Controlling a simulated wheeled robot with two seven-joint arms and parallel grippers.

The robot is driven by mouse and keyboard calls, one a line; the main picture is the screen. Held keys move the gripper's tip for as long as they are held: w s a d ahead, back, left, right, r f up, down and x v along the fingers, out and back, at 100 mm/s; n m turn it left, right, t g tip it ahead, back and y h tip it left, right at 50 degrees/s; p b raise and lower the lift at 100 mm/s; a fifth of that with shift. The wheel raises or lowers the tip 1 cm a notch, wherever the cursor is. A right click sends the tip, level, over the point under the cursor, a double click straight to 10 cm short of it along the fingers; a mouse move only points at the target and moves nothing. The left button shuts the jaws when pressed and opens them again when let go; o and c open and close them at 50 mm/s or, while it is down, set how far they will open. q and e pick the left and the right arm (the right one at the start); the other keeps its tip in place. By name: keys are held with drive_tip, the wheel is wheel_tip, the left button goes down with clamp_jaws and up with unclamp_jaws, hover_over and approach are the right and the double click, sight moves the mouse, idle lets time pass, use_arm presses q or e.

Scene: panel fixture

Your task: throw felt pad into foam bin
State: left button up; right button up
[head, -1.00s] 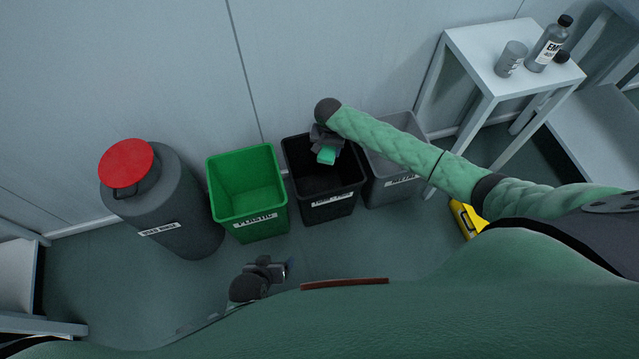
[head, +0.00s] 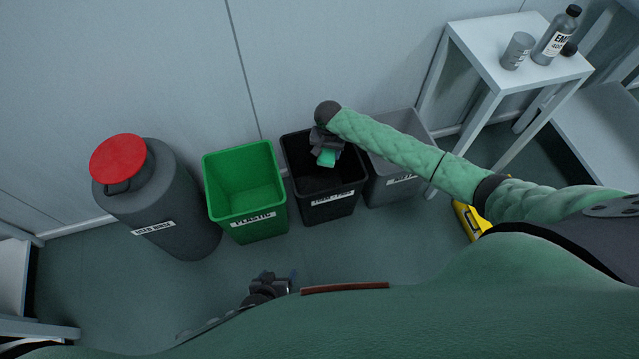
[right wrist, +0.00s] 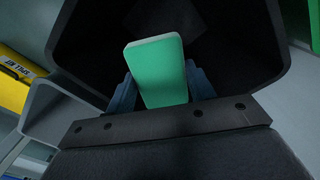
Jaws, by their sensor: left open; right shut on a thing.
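The felt pad is a small green block (head: 326,158), held by my right gripper (head: 325,150) above the opening of the black bin (head: 331,207). The black bin's label is hard to read, but it stands where the foam bin could be. In the right wrist view the felt pad (right wrist: 158,70) sits between the two fingers of my right gripper (right wrist: 160,88), with the dark inside of the bin (right wrist: 235,45) behind it. My left gripper (head: 278,283) is open and empty, low in front of my body.
A green bin (head: 246,190) labelled PLASTIC stands left of the black bin, and a grey bin (head: 402,186) stands right of it. A dark drum with a red lid (head: 118,158) is at far left. A white table (head: 490,55) holds a cup and a bottle.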

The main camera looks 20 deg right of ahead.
use_arm(q)
drive_tip(key=shift+f+b, duration=0.5)
drive_tip(key=shift+f, duration=0.5)
use_arm(e)
drive_tip(key=shift+f, duration=0.7)
use_arm(q)
drive_tip(key=shift+s, duration=0.1)
use_arm(e)
drive_tip(key=o, duration=1.1)
wheel_tip(320, 180, up, 8)
drive_tip(key=shift+f+p, duration=0.15)
drive_tip(key=shift+p, duration=0.3)
use_arm(q)
drive_tip(key=shift+r, duration=0.5)
